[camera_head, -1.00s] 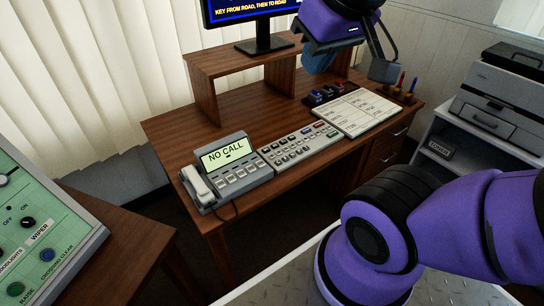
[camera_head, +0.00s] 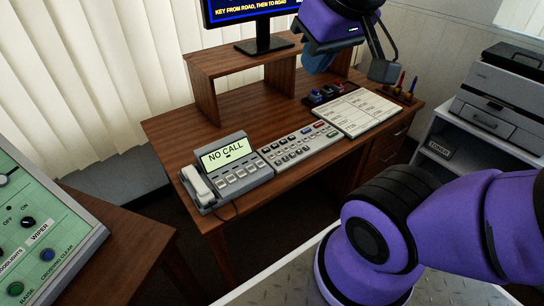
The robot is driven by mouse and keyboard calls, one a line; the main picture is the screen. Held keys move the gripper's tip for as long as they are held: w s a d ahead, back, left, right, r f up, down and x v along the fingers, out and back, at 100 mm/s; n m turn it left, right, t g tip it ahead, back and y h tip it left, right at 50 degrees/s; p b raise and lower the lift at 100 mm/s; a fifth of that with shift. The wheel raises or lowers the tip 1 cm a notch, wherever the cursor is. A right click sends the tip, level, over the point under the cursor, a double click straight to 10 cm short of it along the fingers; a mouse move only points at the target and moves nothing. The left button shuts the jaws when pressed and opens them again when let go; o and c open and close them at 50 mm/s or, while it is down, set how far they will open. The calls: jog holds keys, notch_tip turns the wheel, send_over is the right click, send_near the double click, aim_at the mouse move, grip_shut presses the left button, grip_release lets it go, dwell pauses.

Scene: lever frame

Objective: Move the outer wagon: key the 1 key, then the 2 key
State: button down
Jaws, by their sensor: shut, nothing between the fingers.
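A pale keypad (camera_head: 300,146) with rows of grey keys and a few red, blue and green ones lies on the wooden desk, between the phone and a white card. Its key labels are too small to read, so I cannot pick out the 1 key or the 2 key. A monitor (camera_head: 262,13) on the desk riser reads "KEY FROM ROAD, THEN TO ROAD"; its top is cut off. My gripper (camera_head: 384,70) is shut and empty, raised above the back right of the desk, apart from the keypad. No wagon is in view.
A desk phone (camera_head: 226,170) showing "NO CALL" stands left of the keypad. A printed card (camera_head: 358,112), a dark block with coloured parts (camera_head: 328,93) and a pen holder (camera_head: 398,94) are at right. A printer (camera_head: 500,100) stands far right; a green control panel (camera_head: 45,225) at left.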

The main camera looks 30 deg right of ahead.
dwell(0.7)
jog(key=m+t+y, duration=0.2)
jog(key=m+t, duration=0.2)
jog(key=m, duration=2)
send_over(271, 157)
notch_tip(271, 157, down, 42)
jog(key=shift+d+r, duration=0.1)
jog(key=shift+r, duration=0.15)
jog(key=shift+f, duration=0.1)
jog(key=shift+f, duration=4.35)
jog(key=shift+f, duration=0.15)
